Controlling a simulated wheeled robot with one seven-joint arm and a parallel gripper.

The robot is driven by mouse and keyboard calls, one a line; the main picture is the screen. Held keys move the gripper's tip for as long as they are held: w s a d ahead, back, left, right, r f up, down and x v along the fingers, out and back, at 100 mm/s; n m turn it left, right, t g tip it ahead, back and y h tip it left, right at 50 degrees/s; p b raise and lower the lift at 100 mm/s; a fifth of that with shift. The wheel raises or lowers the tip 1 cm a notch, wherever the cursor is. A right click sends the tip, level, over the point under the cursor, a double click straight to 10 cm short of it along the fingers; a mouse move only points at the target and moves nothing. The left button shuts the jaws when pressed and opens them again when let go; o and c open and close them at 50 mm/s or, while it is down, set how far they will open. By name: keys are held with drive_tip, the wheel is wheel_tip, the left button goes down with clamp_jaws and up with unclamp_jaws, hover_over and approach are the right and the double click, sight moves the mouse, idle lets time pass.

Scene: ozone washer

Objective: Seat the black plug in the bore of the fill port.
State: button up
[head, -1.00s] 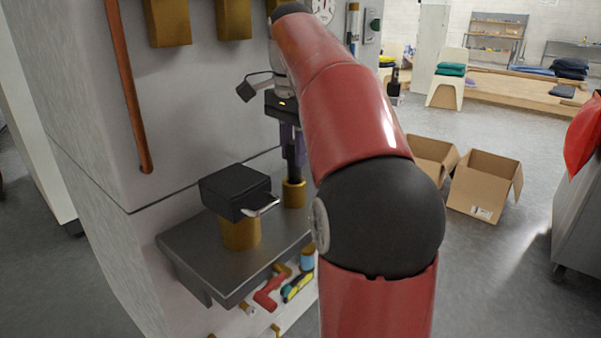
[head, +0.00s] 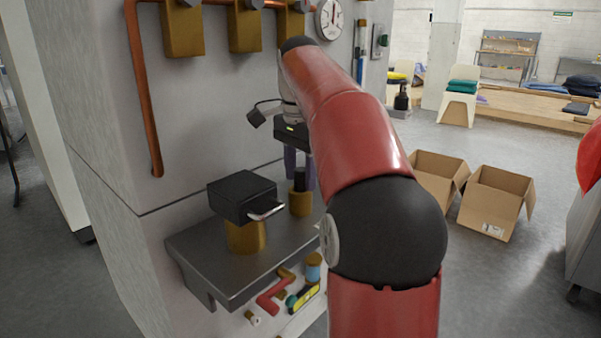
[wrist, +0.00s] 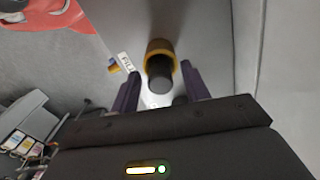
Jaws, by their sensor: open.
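The black plug (head: 299,180) stands upright in the top of the brass fill port (head: 300,205), with part of its length showing above the rim. In the wrist view the plug (wrist: 160,76) is ringed by the brass rim (wrist: 158,45). My gripper (head: 299,182) is over the port, its purple fingers pointing down. In the wrist view my gripper (wrist: 160,72) is open, with a finger on each side of the plug and gaps between. How deep the plug sits in the bore is hidden.
A black block with a metal lever (head: 240,195) on a brass base stands left of the port on the grey shelf (head: 205,265). The machine wall with brass blocks (head: 183,28) and a copper pipe (head: 146,100) rises behind. Colored tools (head: 272,295) lie below the shelf.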

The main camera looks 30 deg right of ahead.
wheel_tip(320, 180, up, 5)
drive_tip(key=shift+f+p, duration=0.1)
drive_tip(key=shift+p, duration=0.45)
drive_tip(key=shift+r, duration=1.05)
